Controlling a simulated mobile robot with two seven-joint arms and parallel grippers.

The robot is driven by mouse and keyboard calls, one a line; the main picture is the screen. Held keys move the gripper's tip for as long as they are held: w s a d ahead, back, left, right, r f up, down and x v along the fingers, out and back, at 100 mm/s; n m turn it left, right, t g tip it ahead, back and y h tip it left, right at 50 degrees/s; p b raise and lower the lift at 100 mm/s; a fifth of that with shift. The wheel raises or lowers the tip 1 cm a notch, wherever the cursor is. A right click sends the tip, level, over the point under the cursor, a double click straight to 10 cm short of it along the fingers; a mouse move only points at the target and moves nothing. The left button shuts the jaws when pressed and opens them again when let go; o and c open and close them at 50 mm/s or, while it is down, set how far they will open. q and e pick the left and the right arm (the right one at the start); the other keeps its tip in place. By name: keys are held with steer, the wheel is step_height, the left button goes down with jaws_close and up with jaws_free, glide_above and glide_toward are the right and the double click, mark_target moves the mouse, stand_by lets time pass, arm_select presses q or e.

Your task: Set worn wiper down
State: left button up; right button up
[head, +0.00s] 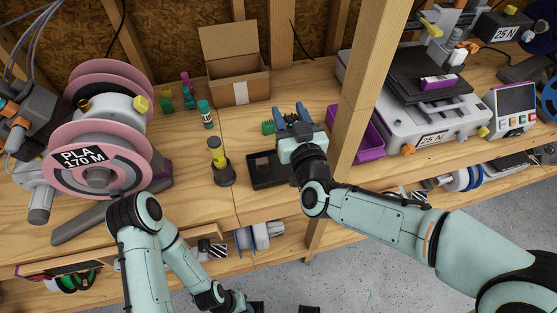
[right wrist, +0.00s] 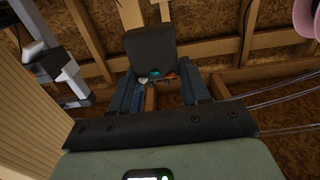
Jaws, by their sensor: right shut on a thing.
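My right gripper (head: 293,113) reaches over the bench, between the cardboard box and a black tray (head: 262,177). In the right wrist view its blue fingers (right wrist: 156,88) are shut on a dark grey block (right wrist: 150,47) with white, teal and reddish bits on its near edge, apparently the worn wiper. In the head view the held block is mostly hidden by the gripper. A small green piece (head: 268,127) lies beside the left finger. My left gripper (head: 240,302) hangs low at the bottom edge, and its fingers are unclear.
An open cardboard box (head: 238,88) stands behind. A wooden post (head: 367,80), purple bin (head: 362,146) and printer (head: 425,100) are to the right. Pink spools (head: 110,130) fill the left.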

steer(key=shift+s+f+b, duration=0.15)
steer(key=shift+f+b, duration=0.85)
steer(key=shift+f, duration=8.2)
steer(key=shift+f, duration=0.1)
steer(key=shift+f+b, duration=0.15)
steer(key=shift+b, duration=0.15)
steer(key=o, duration=1)
steer(key=shift+o, duration=0.2)
